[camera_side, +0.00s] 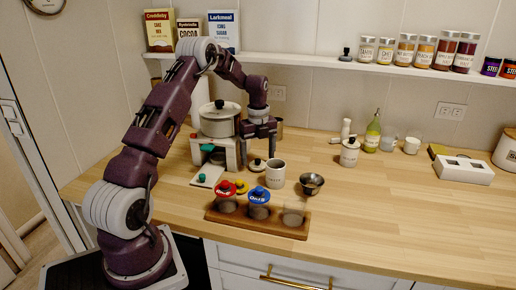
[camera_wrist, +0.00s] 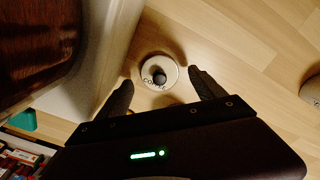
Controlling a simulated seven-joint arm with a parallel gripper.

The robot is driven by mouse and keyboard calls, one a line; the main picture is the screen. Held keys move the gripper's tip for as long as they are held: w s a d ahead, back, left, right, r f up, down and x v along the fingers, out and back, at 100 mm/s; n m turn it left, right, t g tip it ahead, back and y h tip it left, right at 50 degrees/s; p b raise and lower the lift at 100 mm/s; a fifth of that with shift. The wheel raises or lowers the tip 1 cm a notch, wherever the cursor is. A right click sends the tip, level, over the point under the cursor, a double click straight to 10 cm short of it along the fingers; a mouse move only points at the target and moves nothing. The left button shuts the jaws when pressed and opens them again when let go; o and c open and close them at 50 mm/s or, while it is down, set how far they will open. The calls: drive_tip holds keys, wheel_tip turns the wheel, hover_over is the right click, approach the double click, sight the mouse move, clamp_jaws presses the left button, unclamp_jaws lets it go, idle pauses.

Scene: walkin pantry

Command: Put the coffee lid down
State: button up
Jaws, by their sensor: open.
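The coffee lid (camera_wrist: 159,72) is a round pale disc with a dark knob and "COFFEE" lettering, lying flat on the wooden counter in the wrist view. In the side view the lid (camera_side: 258,165) shows small on the counter, just below my gripper (camera_side: 258,148). My gripper is open and points down over the lid. In the wrist view its two fingers stand apart with the lid between and just beyond their tips, and I see no contact. The exact height of the fingertips above the lid is hard to tell.
A white stand (camera_side: 232,153) bearing a large pot (camera_side: 219,122) is close on the left. A wooden rack (camera_side: 283,226) holds jars with coloured lids. The counter to the right is mostly free.

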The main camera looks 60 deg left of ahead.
sight(258, 160)
wheel_tip(258, 160, up, 11)
drive_tip(key=s+d+r+n+t+y, duration=0.1)
drive_tip(key=s+d+r+n, duration=0.4)
drive_tip(key=d, duration=0.4)
drive_tip(key=s+d+r+n+t, duration=0.1)
drive_tip(key=s+d+r+n, duration=0.15)
drive_tip(key=d+r, duration=0.65)
drive_tip(key=s+d+f+n+t, duration=0.1)
drive_tip(key=s+d+f+n, duration=0.1)
drive_tip(key=s+d+n, duration=0.4)
drive_tip(key=s+d+f+n+t+h, duration=0.1)
drive_tip(key=s+d+n, duration=0.4)
drive_tip(key=s, duration=0.8)
drive_tip(key=shift+d+f+n+t, duration=0.35)
drive_tip(key=shift+d+f+t, duration=0.45)
drive_tip(key=shift+d, duration=0.45)
